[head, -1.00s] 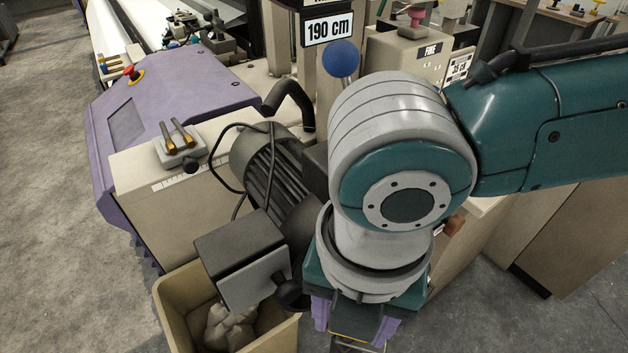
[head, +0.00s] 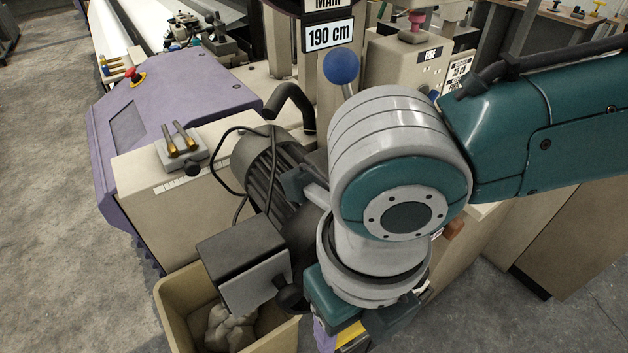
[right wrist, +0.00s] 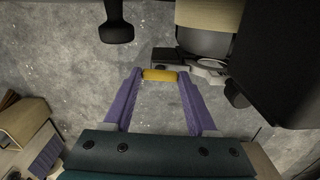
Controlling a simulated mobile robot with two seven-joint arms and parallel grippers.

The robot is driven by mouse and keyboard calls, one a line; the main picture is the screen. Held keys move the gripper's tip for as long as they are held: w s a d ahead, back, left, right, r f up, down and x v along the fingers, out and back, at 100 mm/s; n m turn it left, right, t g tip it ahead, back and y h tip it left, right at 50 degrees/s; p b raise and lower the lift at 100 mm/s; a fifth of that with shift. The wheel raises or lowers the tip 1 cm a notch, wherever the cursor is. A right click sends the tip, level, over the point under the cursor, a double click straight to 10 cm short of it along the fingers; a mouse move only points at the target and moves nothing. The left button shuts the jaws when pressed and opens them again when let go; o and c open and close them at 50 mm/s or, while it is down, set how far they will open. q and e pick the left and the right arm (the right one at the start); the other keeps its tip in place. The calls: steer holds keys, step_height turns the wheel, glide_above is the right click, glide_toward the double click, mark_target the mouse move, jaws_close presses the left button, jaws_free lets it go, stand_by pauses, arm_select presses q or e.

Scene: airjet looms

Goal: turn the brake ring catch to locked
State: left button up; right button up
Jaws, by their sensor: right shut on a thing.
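My right gripper (right wrist: 160,78) has two purple fingers. In the right wrist view they are shut on a small yellow piece, which I take to be the brake ring catch (right wrist: 160,75). The piece spans between the fingertips, beside a dark and light grey ring-like fitting (right wrist: 207,68). In the head view my right wrist hides most of this; a purple finger of the right gripper (head: 324,338) and a bit of yellow (head: 352,338) show at the bottom edge. Whether the catch stands at locked cannot be read. My left gripper is in neither view.
A ribbed dark motor (head: 268,178) with a boxy housing (head: 245,262) stands left of my wrist. A tan bin (head: 175,310) with a pale crumpled thing (head: 230,325) is below it. A blue ball knob (head: 341,66) rises behind my arm. Floor is clear at far left.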

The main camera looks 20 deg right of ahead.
mark_target(350, 333)
steer(key=shift+n, duration=0.5)
steer(key=o, duration=1.4)
steer(key=shift+c, duration=0.2)
step_height(350, 333, up, 10)
steer(key=shift+b, duration=0.3)
steer(key=shift+s, duration=0.1)
